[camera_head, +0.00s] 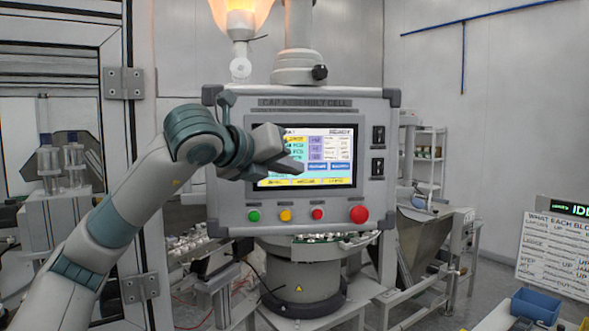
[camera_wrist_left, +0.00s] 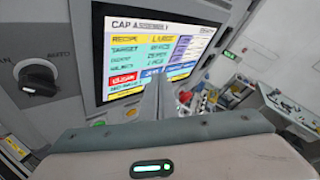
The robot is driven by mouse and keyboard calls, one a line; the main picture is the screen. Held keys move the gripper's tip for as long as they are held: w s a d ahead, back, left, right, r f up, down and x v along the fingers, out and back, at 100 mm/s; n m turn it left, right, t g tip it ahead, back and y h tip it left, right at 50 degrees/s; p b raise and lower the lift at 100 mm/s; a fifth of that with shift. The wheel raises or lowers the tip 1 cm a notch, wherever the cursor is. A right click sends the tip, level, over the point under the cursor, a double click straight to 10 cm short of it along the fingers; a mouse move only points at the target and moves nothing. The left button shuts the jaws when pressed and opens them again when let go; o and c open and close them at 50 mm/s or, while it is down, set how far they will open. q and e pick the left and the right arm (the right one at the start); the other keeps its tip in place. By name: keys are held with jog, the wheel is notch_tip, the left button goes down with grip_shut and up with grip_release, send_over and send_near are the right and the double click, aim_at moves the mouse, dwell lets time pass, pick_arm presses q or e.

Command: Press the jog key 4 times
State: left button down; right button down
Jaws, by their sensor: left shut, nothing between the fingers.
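The operator panel (camera_head: 233,190) stands ahead, with a lit touchscreen (camera_head: 340,145) showing rows of text and coloured keys. The screen also shows in the left wrist view (camera_wrist_left: 146,42), headed "CAP ASSEMBLY", with a red key (camera_wrist_left: 123,80) and a blue key (camera_wrist_left: 152,71) low on it. The lettering is too small to tell which key is jog. My left gripper (camera_head: 292,165) is shut and empty, in front of the screen's left part and hiding some of it. Its fingers (camera_wrist_left: 155,100) point toward the screen's lower edge; contact cannot be told. My right gripper is out of view.
Below the screen are a green button (camera_head: 254,216), a yellow button (camera_head: 286,215), a red button (camera_head: 317,214) and a larger red button (camera_head: 358,214). A black rotary switch (camera_wrist_left: 38,78) is near my left wrist. A text board (camera_head: 556,252) and blue bin (camera_head: 535,304) are at right.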

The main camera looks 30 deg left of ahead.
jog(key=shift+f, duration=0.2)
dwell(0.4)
pick_arm(q)
jog(key=shift+s+d+b, duration=0.45)
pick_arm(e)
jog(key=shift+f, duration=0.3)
pick_arm(q)
jog(key=shift+s, duration=0.1)
jog(key=shift+s+d+b, duration=0.7)
jog(key=shift+s+d, duration=0.9)
jog(key=shift+s, duration=0.25)
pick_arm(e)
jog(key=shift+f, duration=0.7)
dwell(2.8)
